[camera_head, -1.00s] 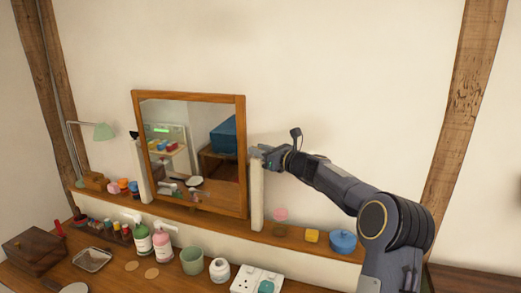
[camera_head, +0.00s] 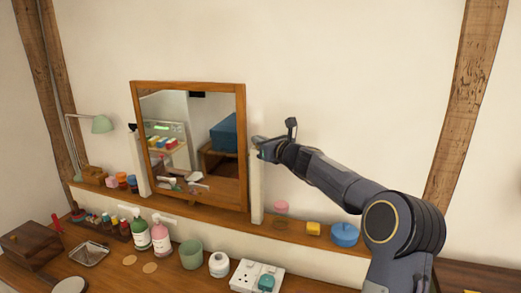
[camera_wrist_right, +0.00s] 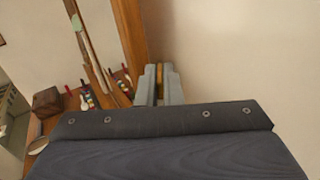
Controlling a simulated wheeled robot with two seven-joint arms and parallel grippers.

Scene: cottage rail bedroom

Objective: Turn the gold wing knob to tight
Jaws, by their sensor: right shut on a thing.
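The wood-framed mirror (camera_head: 240,150) stands on the wall ledge between two pale posts. My right gripper (camera_head: 261,146) is at the top of the right post (camera_head: 257,190), beside the mirror's right edge. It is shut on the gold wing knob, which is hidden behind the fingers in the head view. In the right wrist view a narrow gold-tan strip of the knob (camera_wrist_right: 160,72) shows between the two grey fingers (camera_wrist_right: 159,86). The knob's exact angle and any tight marking cannot be made out. My left gripper is not in view.
A pink item (camera_head: 281,207), a yellow block (camera_head: 313,229) and a blue pot (camera_head: 344,235) stand on the ledge below my right arm. Bottles, a green cup (camera_head: 191,254) and a socket block (camera_head: 257,278) crowd the lower surface. The wall above is clear.

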